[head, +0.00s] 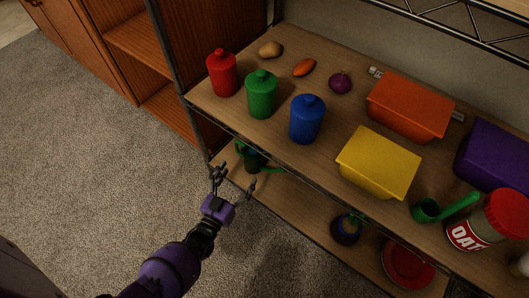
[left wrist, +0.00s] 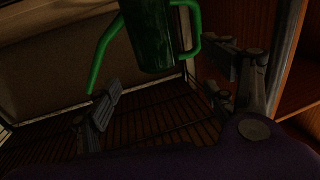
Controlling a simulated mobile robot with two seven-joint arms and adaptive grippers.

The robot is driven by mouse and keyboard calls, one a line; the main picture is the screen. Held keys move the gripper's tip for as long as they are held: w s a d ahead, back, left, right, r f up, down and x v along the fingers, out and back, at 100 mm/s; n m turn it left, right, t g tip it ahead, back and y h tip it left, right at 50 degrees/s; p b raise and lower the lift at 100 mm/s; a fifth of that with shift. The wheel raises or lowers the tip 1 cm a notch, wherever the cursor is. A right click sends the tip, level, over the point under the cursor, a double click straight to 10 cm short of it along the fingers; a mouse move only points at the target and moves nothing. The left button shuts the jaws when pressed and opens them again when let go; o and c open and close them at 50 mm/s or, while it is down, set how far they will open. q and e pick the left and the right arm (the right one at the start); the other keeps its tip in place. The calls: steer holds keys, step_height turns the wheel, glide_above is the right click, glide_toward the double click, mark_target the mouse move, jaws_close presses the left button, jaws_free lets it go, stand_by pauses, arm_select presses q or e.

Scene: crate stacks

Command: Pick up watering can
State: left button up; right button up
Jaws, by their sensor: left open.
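The green watering can (head: 253,160) stands on the lower shelf, below the front edge of the upper shelf, which hides its top in part. Its spout points right and its handle left in the head view. In the left wrist view the watering can (left wrist: 152,35) is at the top middle, spout to the left and handle to the right. My left gripper (head: 235,181) is open and empty, just in front of the can. In the left wrist view its fingers (left wrist: 165,95) are spread on either side, with the can beyond and between them. My right gripper is not in view.
The upper shelf (head: 225,108) carries red, green and blue bottles, vegetables, coloured bins and a green scoop (head: 430,210). A shelf post (head: 171,68) stands left of the can. A dark blue item (head: 346,229) and a red round item (head: 405,265) sit on the lower shelf to the right.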

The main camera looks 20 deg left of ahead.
mark_target(248, 162)
arm_select(q)
steer(key=shift+w+d+f+b, duration=0.15)
steer(key=shift+w+b, duration=0.1)
steer(key=shift+w, duration=0.6)
steer(key=shift+w+d+r+b, duration=0.15)
steer(key=shift+w+b, duration=0.1)
steer(key=shift+w, duration=0.55)
steer(key=w, duration=0.1)
steer(key=w+b, duration=0.1)
steer(key=w, duration=0.1)
steer(key=shift+w+d+f, duration=0.25)
steer(key=shift+w+d, duration=0.05)
steer(key=shift+d, duration=0.1)
steer(key=shift+w+b, duration=0.35)
steer(key=shift+w, duration=0.05)
steer(key=c, duration=1.5)
steer(key=shift+c, duration=0.7)
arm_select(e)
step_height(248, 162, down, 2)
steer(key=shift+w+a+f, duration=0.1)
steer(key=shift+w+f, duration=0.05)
arm_select(q)
steer(key=shift+r, duration=0.1)
